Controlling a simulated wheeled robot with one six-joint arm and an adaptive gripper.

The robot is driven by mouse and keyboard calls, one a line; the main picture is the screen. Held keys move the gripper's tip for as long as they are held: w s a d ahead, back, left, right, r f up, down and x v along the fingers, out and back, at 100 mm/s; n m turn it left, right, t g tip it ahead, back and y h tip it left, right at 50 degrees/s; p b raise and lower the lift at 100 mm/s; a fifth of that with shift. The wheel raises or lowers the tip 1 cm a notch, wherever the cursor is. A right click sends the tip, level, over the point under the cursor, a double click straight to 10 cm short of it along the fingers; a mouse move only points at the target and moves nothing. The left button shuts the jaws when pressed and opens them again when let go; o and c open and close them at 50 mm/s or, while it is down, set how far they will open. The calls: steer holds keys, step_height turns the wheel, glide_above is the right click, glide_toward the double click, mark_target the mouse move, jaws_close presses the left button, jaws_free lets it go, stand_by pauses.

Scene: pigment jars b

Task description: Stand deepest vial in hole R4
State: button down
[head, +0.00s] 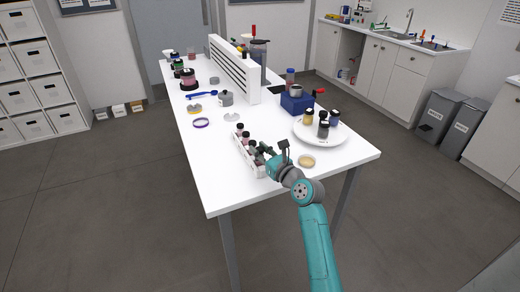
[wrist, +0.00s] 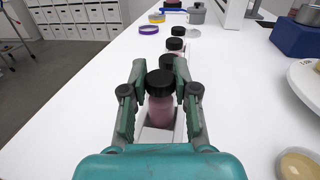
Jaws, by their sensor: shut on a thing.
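My gripper (wrist: 160,82) is shut on a vial (wrist: 160,107) with a black cap and pinkish contents. The vial stands upright between the fingers, over the near end of a narrow white rack (wrist: 150,134). I cannot tell whether its base is inside a hole or just above one. The rack (head: 243,157) also shows in the head view at the table's near edge, with my gripper (head: 265,154) at its near end. More black-capped vials (wrist: 175,44) stand in a row beyond the held one. Hole labels are not readable.
A round white plate (head: 303,137) with several dark-capped jars stands to the right, near a blue block (head: 294,104). A small tan dish (head: 306,161) lies right of my gripper. A purple ring (head: 202,123) and grey pot (head: 226,99) are farther back.

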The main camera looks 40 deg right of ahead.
steer(key=shift+f, duration=0.7)
steer(key=c, duration=0.8)
jaws_free()
steer(key=shift+s, duration=0.1)
steer(key=s+a, duration=0.1)
steer(key=s, duration=1)
steer(key=shift+s, duration=0.4)
steer(key=shift+f, duration=0.1)
